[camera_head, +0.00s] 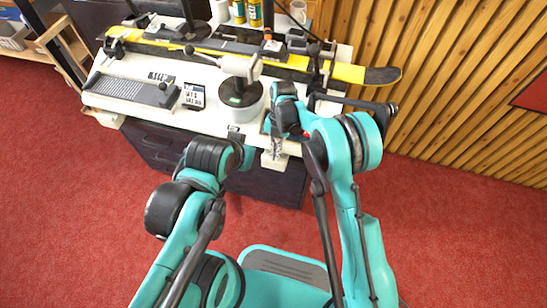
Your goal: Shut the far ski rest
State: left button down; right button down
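A yellow and black ski (365,75) lies along the back of the white bench (128,68), on dark supports. A black arm with a round end (352,102) sticks out past the bench's right end; I cannot tell for sure whether it is a ski rest. Which support is the far ski rest is not clear. My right gripper (284,94) is over the bench's right front part, near that black arm, mostly hidden by its own links. My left gripper (243,150) is low at the bench's front edge. The fingers of both are too hidden to read.
A round grey and white device (240,92) stands mid-bench. A dark grey mat (130,89) and a small card or panel (193,96) lie left of it. Cans (254,12) and a mug (298,10) stand behind. A slatted wood wall (440,90) rises at right. Red floor is clear in front.

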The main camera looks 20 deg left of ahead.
jog(key=v, duration=1)
jog(key=shift+s+a+r, duration=0.15)
jog(key=shift+s+r, duration=0.05)
jog(key=shift+r, duration=0.05)
jog(key=shift+r, duration=0.15)
jog(key=s+d+r+m+t+y, duration=0.1)
jog(key=s+d+r+m+t, duration=0.15)
jog(key=d+r+m, duration=0.55)
jog(key=s+d+r+m+t, duration=0.25)
jog(key=d+r+m, duration=0.35)
jog(key=d+m, duration=0.35)
jog(key=s+d+f+m+t+h, duration=0.1)
jog(key=s+d+m+t, duration=0.4)
jog(key=s+d+m, duration=0.7)
jog(key=d+m, duration=0.3)
jog(key=m, duration=0.3)
jog(key=shift+s+t, duration=0.3)
jog(key=shift+t, duration=0.1)
jog(key=shift+d+m, duration=0.1)
jog(key=shift+m, duration=0.15)
